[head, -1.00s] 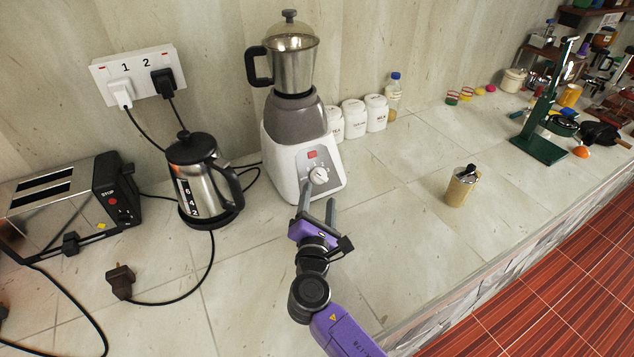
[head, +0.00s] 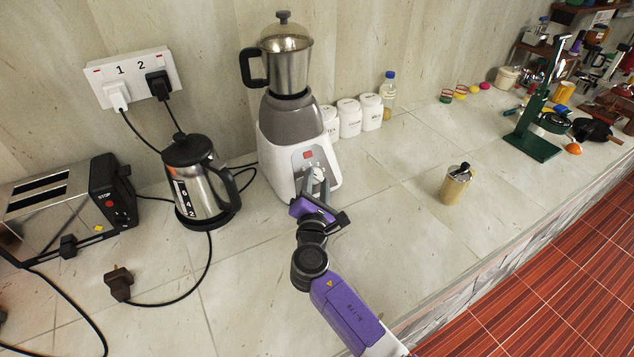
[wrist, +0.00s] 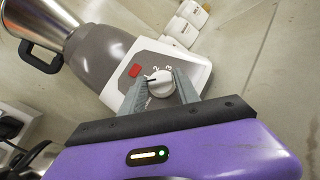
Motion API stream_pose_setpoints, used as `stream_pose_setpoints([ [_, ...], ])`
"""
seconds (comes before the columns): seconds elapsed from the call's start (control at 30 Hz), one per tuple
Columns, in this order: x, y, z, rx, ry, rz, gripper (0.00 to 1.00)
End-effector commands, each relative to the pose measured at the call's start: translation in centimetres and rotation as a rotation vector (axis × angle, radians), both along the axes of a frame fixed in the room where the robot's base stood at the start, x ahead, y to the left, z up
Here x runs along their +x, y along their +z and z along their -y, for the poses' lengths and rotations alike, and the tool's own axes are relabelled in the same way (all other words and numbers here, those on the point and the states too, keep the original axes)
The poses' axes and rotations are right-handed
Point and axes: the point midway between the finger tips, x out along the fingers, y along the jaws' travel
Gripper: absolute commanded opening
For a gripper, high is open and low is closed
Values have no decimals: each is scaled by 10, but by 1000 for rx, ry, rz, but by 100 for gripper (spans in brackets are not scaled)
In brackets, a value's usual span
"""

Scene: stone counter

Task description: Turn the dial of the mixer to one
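The mixer (head: 290,125) stands against the wall, with a grey-and-white body and a steel jar on top. Its white round dial (wrist: 161,84) is on the sloped front panel, below a red switch (wrist: 135,70). The numbers 2 and 3 show above the dial; a dark mark on the dial points to its left side in the wrist view. My gripper (wrist: 161,88) has one grey finger on each side of the dial, with the tips against its sides as far as I can see. In the head view my gripper (head: 315,182) partly hides the dial.
A steel kettle (head: 201,185) and a toaster (head: 70,210) stand left of the mixer. White canisters (head: 349,118) stand just right of it. A small tan container (head: 455,186) stands farther right. The counter between it and my arm is clear.

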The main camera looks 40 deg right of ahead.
Motion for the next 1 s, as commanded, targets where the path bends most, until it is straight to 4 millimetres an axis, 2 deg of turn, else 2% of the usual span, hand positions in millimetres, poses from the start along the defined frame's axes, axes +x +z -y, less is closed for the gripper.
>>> stream_pose_setpoints([
  [0.03,0,0,0,0,0,0,5],
  [0.07,0,0,0,0,0,0,0],
  [0.53,2,3,-1,43,-26,14,0],
  [1.0,6,9,-3,317,-208,92,0],
])
